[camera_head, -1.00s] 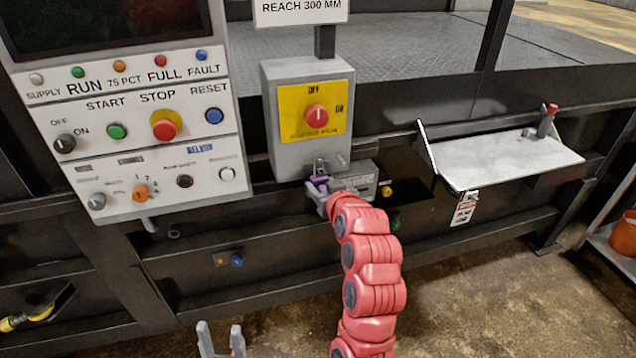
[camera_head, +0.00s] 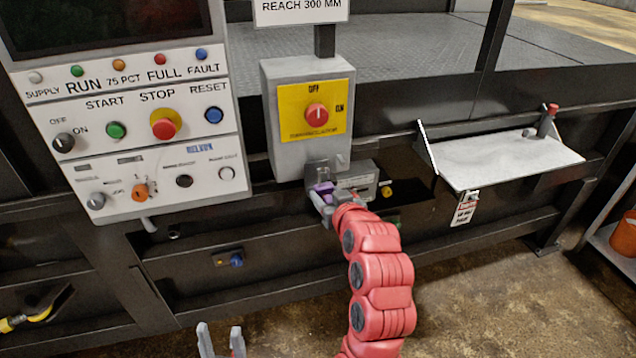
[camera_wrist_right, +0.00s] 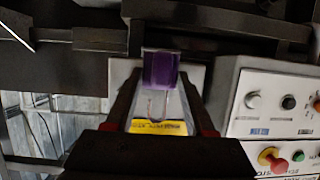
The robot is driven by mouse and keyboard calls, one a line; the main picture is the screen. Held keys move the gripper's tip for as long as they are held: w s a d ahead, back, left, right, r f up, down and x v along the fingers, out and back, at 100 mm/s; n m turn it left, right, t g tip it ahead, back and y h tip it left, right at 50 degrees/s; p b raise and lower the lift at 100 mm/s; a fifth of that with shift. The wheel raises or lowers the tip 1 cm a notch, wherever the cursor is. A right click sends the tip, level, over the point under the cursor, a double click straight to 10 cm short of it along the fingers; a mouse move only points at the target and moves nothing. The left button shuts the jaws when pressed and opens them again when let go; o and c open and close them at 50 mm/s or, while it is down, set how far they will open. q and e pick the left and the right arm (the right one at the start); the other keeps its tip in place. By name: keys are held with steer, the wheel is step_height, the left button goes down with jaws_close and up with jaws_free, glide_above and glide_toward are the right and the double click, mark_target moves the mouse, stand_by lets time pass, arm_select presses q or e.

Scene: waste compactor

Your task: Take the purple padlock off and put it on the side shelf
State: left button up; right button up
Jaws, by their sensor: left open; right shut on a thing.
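The purple padlock (camera_head: 321,189) is just below the grey switch box (camera_head: 300,150) with the yellow plate and red knob. My right gripper (camera_head: 326,198) is shut on its body. In the right wrist view the padlock (camera_wrist_right: 160,70) sits between the fingers, its thin shackle pointing toward the box. I cannot tell whether the shackle is clear of the hasp (camera_head: 319,170). My left gripper (camera_head: 221,340) is open and empty at the bottom edge. The side shelf (camera_head: 505,160) is a pale flat plate to the right.
A red-topped grey part (camera_head: 547,120) stands at the shelf's back right, and a tag (camera_head: 464,208) hangs from its front. The control panel (camera_head: 140,130) is to the left. Most of the shelf top is bare.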

steer(key=shift+s+d+f, duration=0.1)
steer(key=shift+s+d, duration=0.1)
steer(key=shift+s, duration=0.55)
steer(key=shift+s+d, duration=0.25)
steer(key=shift+s, duration=0.4)
